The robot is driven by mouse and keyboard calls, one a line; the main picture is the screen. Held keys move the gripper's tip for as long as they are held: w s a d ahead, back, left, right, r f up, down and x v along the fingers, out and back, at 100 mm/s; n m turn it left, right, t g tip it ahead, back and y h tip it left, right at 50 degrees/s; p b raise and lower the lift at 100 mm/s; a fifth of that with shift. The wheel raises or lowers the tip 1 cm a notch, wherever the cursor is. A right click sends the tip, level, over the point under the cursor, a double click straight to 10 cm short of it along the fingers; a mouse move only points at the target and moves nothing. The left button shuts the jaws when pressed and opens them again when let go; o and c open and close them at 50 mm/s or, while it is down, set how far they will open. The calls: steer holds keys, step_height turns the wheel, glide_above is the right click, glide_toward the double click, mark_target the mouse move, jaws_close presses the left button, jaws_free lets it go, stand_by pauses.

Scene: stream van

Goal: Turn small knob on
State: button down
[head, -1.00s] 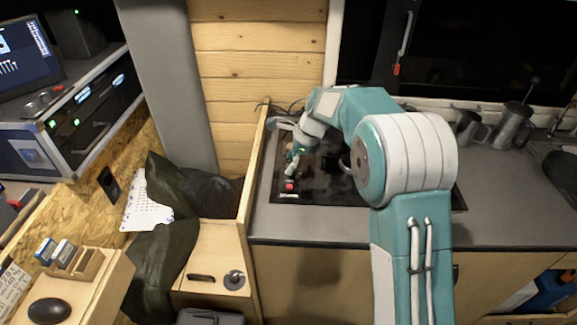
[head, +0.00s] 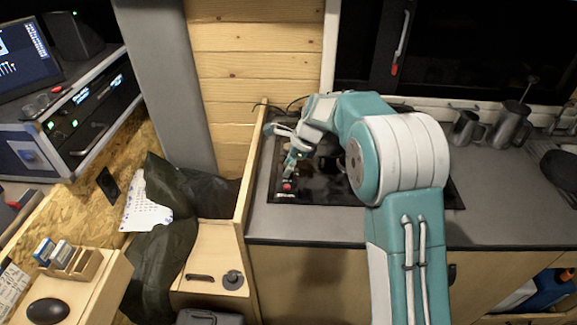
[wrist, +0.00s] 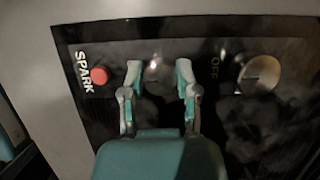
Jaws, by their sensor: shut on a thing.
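The black cooker panel (wrist: 85,38) carries a red button labelled SPARK (wrist: 99,76), a small knob (wrist: 154,61) and a larger pale knob (wrist: 258,73) beside the word OFF. My gripper (wrist: 159,78) is over the panel in the wrist view, one finger on each side of the small knob, shut on it. The fingers hide part of the small knob, and its pointer direction cannot be read. In the head view my gripper (head: 291,168) reaches down to the panel's left end, just behind the red button (head: 287,187).
The grey counter (head: 310,226) surrounds the black hob. A wooden divider (head: 246,185) rises close to its left side. Metal jugs (head: 509,125) stand at the back right, away from my arm. A dark cloth (head: 165,225) hangs at the left.

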steer(key=shift+a, duration=0.1)
steer(key=n, duration=0.2)
steer(key=n+g, duration=0.1)
steer(key=n, duration=0.1)
steer(key=shift+w+n+g, duration=0.1)
steer(key=shift+n+g, duration=0.2)
steer(key=shift+n, duration=0.1)
steer(key=n+g+h, duration=0.1)
steer(key=n, duration=0.3)
steer(key=shift+n, duration=0.3)
steer(key=n+g+h, duration=0.1)
steer(key=n, duration=0.3)
steer(key=shift+n+h, duration=0.3)
steer(key=shift+h, duration=0.1)
steer(key=shift+n+g+h, duration=0.4)
steer(key=shift+n+h, duration=0.4)
steer(key=shift+n, duration=1.2)
steer(key=shift+c, duration=1.8)
jaws_free()
steer(key=shift+a, duration=0.1)
